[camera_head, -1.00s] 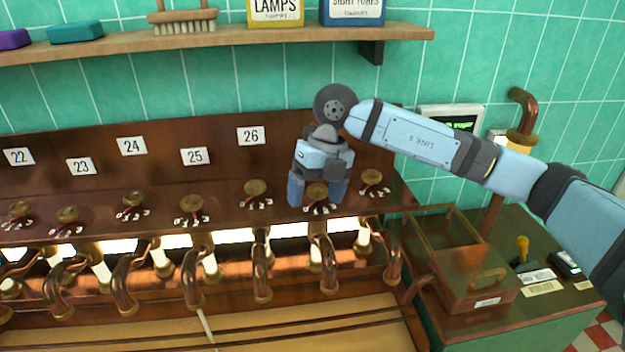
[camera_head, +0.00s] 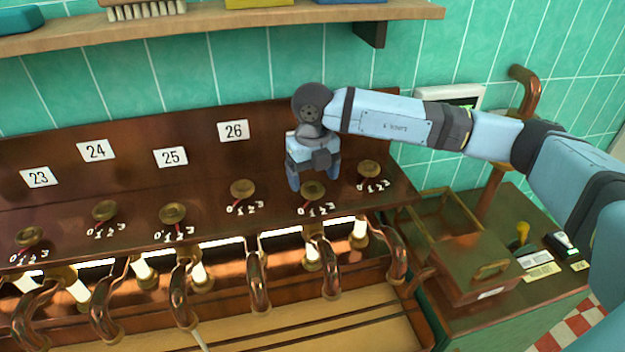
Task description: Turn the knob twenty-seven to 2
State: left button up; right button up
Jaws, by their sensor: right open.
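A row of brass knobs stands on the sloping wooden panel. Knob twenty-seven (camera_head: 313,191) is the one right of knob 26 (camera_head: 242,188); its number plate is hidden behind my right gripper. A white 0 to 3 scale lies in front of the knob. A red mark shows at its lower left, toward the low end, but the exact setting is too small to read. My right gripper (camera_head: 314,182) is open, pointing down just behind and above this knob, fingertips to either side of its top. I cannot tell if they touch it. My left gripper is out of view.
Another knob (camera_head: 369,168) stands close on the right, and knob 25 (camera_head: 172,214) further left. Copper pipes (camera_head: 330,270) run below the panel. A wooden shelf (camera_head: 220,20) hangs above. A brown box (camera_head: 473,268) sits on the green counter at right.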

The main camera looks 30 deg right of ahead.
aim_at(313, 192)
jog(key=shift+f, duration=1.45)
jog(key=shift+c, duration=0.5)
